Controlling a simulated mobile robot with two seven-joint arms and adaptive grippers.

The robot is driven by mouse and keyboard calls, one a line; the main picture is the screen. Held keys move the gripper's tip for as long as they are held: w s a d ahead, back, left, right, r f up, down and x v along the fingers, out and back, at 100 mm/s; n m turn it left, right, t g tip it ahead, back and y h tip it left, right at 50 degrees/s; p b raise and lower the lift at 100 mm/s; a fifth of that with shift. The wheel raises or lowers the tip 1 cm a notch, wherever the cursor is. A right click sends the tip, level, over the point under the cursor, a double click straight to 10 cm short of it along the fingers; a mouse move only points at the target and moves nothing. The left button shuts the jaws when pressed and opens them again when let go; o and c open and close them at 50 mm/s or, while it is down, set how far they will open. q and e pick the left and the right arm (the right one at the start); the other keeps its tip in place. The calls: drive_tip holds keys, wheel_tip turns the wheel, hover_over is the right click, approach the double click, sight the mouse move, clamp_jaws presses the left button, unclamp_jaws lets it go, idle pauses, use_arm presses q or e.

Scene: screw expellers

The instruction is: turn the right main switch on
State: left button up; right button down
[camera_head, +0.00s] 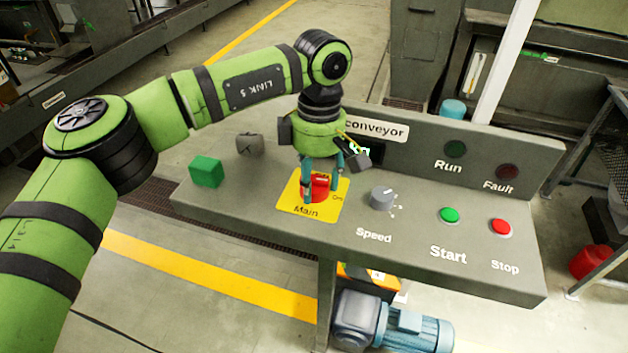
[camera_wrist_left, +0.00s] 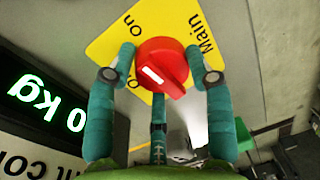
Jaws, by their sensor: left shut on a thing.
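The main switch is a red rotary knob (camera_head: 318,186) on a yellow plate (camera_head: 335,212) marked "Main", on the sloped grey control panel. My left gripper (camera_head: 320,182) reaches down over the knob, with its teal fingers around it. In the left wrist view, my left gripper (camera_wrist_left: 160,76) is shut on the red knob (camera_wrist_left: 161,64), with fingertips at both sides. Part of the plate (camera_wrist_left: 160,18) lettering is hidden by the knob and fingers. My right gripper is not in view.
The panel (camera_head: 300,225) also carries a grey speed dial (camera_head: 382,197), a green start button (camera_head: 449,215) and a red stop button (camera_head: 501,227). A green block (camera_head: 206,171) and a grey block (camera_head: 250,143) lie left of the plate. A raised conveyor panel (camera_head: 410,155) stands behind.

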use_arm(q)
drive_tip(key=shift+s+d+f+m, duration=0.15)
drive_tip(key=shift+s+d+m, duration=0.15)
drive_tip(key=shift+m, duration=0.3)
drive_tip(key=o, duration=1.1)
drive_tip(key=shift+d, duration=0.1)
drive_tip(key=shift+w, duration=0.1)
drive_tip(key=shift+w+a+r, duration=0.1)
drive_tip(key=shift+a+r, duration=0.1)
drive_tip(key=shift+r, duration=0.2)
drive_tip(key=r, duration=0.7)
drive_tip(key=d+r, duration=0.1)
drive_tip(key=r, duration=0.3)
drive_tip(key=shift+w+r, duration=0.2)
drive_tip(key=shift+w, duration=0.05)
drive_tip(key=shift+a, duration=0.1)
